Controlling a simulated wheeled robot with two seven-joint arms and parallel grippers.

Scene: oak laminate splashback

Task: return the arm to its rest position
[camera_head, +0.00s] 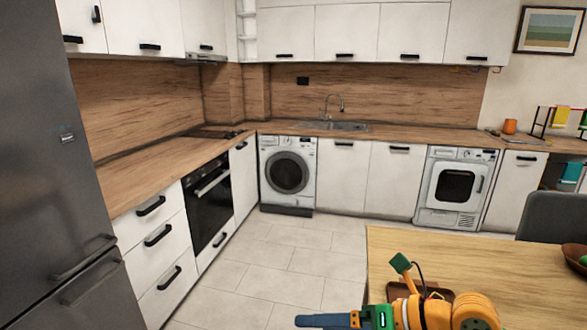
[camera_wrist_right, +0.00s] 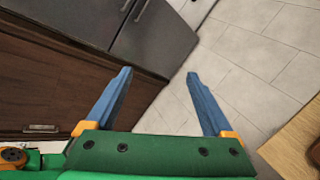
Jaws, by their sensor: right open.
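My right gripper (camera_head: 328,320) shows at the bottom of the head view, with its blue finger pointing left beside the near left corner of the wooden table. In the right wrist view the two blue fingers of this gripper (camera_wrist_right: 158,92) are spread wide apart, with nothing between them. Behind them are the floor tiles and the dark fridge front. My orange and green right arm reaches in from the bottom right of the head view. My left gripper is not in the head view.
A wooden table (camera_head: 500,262) stands at the lower right, with a brown tray (camera_head: 402,290) partly behind my arm, a bowl (camera_head: 577,258) and a dark chair (camera_head: 553,216). The grey fridge (camera_head: 45,150) stands at the left. The tiled floor (camera_head: 290,262) between is clear.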

